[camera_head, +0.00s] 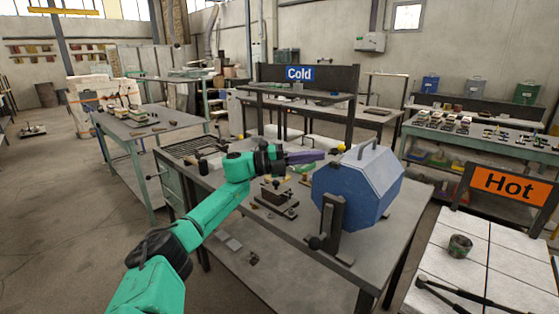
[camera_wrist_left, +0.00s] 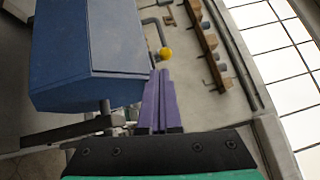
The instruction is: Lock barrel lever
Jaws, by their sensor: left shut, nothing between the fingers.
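The blue barrel (camera_head: 358,190) is a many-sided drum on a dark stand at the right of the grey table, with a grey handle on top. It also fills the upper left of the left wrist view (camera_wrist_left: 85,50). A yellow ball knob (camera_wrist_left: 165,53) shows beside the barrel there, close beyond my fingertips; it also shows in the head view (camera_head: 341,149). My left gripper (camera_head: 318,155) has purple fingers, shut and empty, at the barrel's upper left side. I cannot tell whether the fingers touch the barrel or knob. My right gripper is not in view.
The grey table (camera_head: 225,205) also holds a small dark vise-like tool (camera_head: 279,197) left of the barrel. A white-topped table (camera_head: 500,255) with a small pot (camera_head: 459,246) and an orange Hot sign (camera_head: 510,186) stands at the right.

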